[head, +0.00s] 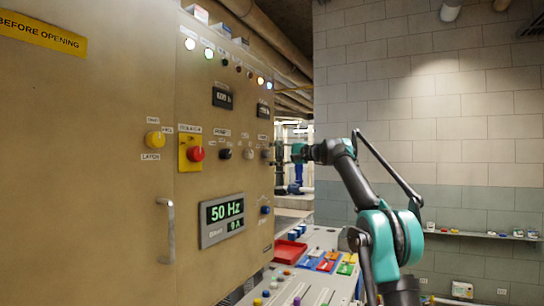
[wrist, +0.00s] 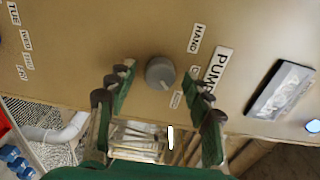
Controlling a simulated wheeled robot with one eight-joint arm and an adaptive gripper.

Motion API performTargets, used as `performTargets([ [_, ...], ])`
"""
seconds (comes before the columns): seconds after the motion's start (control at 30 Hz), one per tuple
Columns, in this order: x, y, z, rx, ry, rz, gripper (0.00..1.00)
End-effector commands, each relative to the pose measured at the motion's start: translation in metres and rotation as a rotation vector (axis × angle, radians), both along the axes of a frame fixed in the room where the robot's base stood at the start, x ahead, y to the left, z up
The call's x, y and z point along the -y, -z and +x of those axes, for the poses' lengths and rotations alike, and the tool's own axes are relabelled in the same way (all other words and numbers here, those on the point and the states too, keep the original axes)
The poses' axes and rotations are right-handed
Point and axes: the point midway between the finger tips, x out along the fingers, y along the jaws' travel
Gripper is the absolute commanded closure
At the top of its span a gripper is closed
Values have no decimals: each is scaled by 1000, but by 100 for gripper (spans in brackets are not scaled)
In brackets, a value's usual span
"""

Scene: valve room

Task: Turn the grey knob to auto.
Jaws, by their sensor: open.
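The grey knob (wrist: 158,71) is round and sits on the tan panel, in the middle of the wrist view. It has a pale mark at its lower right. A HAND label (wrist: 195,38) and a larger label starting PUMP (wrist: 219,68) are to its right. A small label (wrist: 176,100) sits just below the knob, too small to read; I cannot make out which label says auto. My gripper (wrist: 158,78) is open, with one finger on each side of the knob and visible gaps to it. In the head view my gripper (head: 283,153) is at the panel's right edge.
Other controls on the panel include a yellow knob (head: 154,138), a red knob (head: 197,154) and a black knob (head: 226,154). A door handle (head: 167,230) and a 50 Hz display (head: 222,219) are lower.

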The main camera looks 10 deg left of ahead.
Motion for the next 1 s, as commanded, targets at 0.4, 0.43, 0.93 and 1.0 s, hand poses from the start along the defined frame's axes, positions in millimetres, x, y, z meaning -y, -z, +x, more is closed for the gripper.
performTargets([
  [0.4,60,-2,-22,0,4,0,49],
  [0.43,66,-2,-24,0,3,0,49],
  [0.93,112,-3,-43,0,1,0,49],
  [1.0,112,-3,-43,0,1,0,49],
])
